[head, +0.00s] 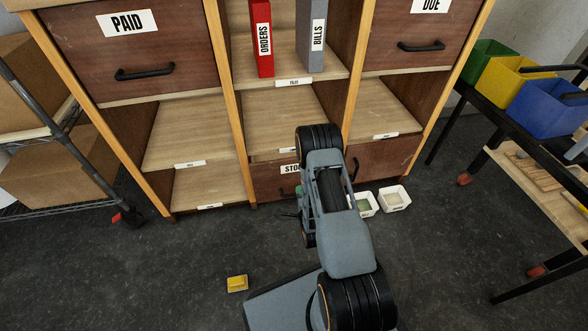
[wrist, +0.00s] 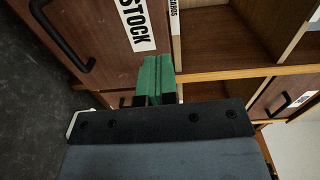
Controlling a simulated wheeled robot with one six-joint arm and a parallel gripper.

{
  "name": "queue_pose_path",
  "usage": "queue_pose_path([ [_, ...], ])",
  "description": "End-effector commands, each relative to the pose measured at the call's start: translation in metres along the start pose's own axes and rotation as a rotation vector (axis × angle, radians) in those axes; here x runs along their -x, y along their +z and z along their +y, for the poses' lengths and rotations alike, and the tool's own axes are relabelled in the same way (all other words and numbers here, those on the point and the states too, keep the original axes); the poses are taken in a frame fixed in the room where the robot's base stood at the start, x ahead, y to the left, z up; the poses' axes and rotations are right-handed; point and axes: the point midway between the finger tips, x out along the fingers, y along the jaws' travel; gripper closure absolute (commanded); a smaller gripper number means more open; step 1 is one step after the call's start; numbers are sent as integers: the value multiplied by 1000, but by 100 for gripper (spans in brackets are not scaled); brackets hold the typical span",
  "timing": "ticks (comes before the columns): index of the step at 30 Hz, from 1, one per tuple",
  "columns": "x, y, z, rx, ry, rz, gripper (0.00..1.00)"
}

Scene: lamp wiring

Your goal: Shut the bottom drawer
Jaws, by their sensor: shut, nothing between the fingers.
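The bottom drawer, a brown front labelled STOCK (head: 268,183), sits low in the middle column of the shelf unit. In the wrist view the drawer front (wrist: 105,20) shows turned sideways, with its black handle (wrist: 62,38) at left. It looks close to flush with the frame, but I cannot tell whether a small gap stays. My gripper (wrist: 158,82) has its green fingers together, empty, in front of the drawer's right part near the STOCK label. I cannot tell whether they touch it.
Small white bins (head: 394,199) lie on the floor just right of my arm. A yellow block (head: 237,284) lies on the floor at front left. A bench with coloured bins (head: 545,105) stands at right, a wire rack (head: 60,190) at left.

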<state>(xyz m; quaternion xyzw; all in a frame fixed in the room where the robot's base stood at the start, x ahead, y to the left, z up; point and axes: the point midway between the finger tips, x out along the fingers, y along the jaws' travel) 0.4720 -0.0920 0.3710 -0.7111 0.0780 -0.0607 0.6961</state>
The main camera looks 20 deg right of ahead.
Motion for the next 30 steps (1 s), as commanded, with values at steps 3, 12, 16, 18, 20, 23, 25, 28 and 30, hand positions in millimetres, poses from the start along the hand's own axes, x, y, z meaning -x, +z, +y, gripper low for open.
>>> queue_pose_path([
  [3,-3,-1,6,-22,-21,3,100],
  [12,-54,-1,5,-25,-28,3,100],
  [16,-78,-1,5,-25,-28,3,100],
  [18,-90,-1,4,-24,-27,4,100],
  [20,-100,-2,4,-24,-27,4,100],
  [23,-113,-2,4,-24,-26,4,100],
  [25,-120,-2,4,-24,-24,4,100],
  [28,-128,-2,3,-24,-24,4,100],
  [30,-131,-2,2,-24,-24,4,100],
])
